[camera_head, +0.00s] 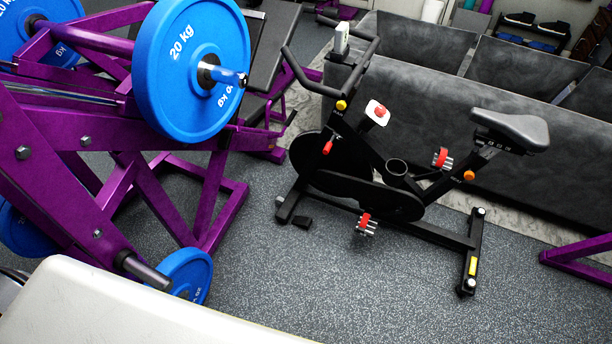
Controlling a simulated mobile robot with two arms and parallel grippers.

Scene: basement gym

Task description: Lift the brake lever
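A black exercise bike (345,188) stands upright on the floor, with its handlebars at the left and its grey saddle (515,128) at the right. A small red lever-like part (327,148) sticks out from the front of its frame, below a yellow knob (341,105). A red knob (380,110) on a white plate sits higher, just behind the handlebars. I cannot tell for certain which red part is the brake lever. Neither of my grippers is in view.
A purple weight machine (150,190) with blue 20 kg plates (185,110) stands at the left. A dark grey couch-like partition (440,90) runs close behind the bike. A purple bar (578,258) lies at the right. Speckled floor (350,290) in front of the bike is clear.

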